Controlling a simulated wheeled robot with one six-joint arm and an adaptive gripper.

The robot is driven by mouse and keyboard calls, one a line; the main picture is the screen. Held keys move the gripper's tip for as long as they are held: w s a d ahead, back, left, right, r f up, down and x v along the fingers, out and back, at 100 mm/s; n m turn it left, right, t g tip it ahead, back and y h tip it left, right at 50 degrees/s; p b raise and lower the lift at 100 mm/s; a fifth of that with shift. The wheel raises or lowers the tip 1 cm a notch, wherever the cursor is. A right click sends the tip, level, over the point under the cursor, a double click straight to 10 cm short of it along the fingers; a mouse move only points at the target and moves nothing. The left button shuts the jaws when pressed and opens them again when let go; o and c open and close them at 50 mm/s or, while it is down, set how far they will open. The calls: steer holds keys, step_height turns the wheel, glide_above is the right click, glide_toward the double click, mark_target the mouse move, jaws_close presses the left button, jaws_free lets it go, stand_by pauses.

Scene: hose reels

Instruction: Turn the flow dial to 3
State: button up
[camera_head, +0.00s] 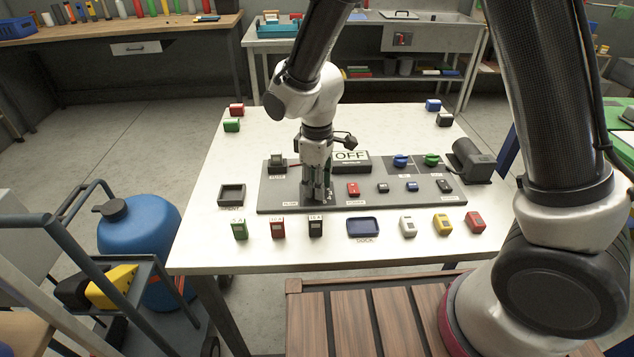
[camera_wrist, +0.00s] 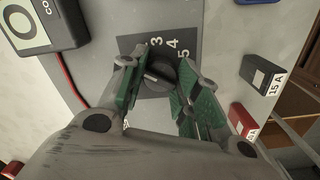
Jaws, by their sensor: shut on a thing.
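The flow dial (camera_wrist: 158,76) is a dark round knob on a dark plate with white numerals; 3, 4 and 5 show beside it in the wrist view. My gripper (camera_wrist: 160,73) has its green-padded fingers on both sides of the knob and is shut on it. Which numeral the knob points to is unclear. In the camera on my body, my gripper (camera_head: 318,194) points down onto the left part of the dark control panel (camera_head: 273,199) and hides the dial.
The panel carries an OFF display (camera_head: 350,155), a blue knob (camera_head: 401,161), a green knob (camera_head: 431,160) and several small switches. Labelled fuse-like blocks, including a red one (camera_head: 277,227), stand along the table's front. A blue tray (camera_head: 363,228) lies among them.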

steer(key=m, duration=0.5)
steer(key=shift+m, duration=0.4)
steer(key=m, duration=0.5)
stand_by(0.4)
steer(key=o, duration=1.1)
steer(key=shift+c, duration=0.2)
step_height(320, 180, up, 12)
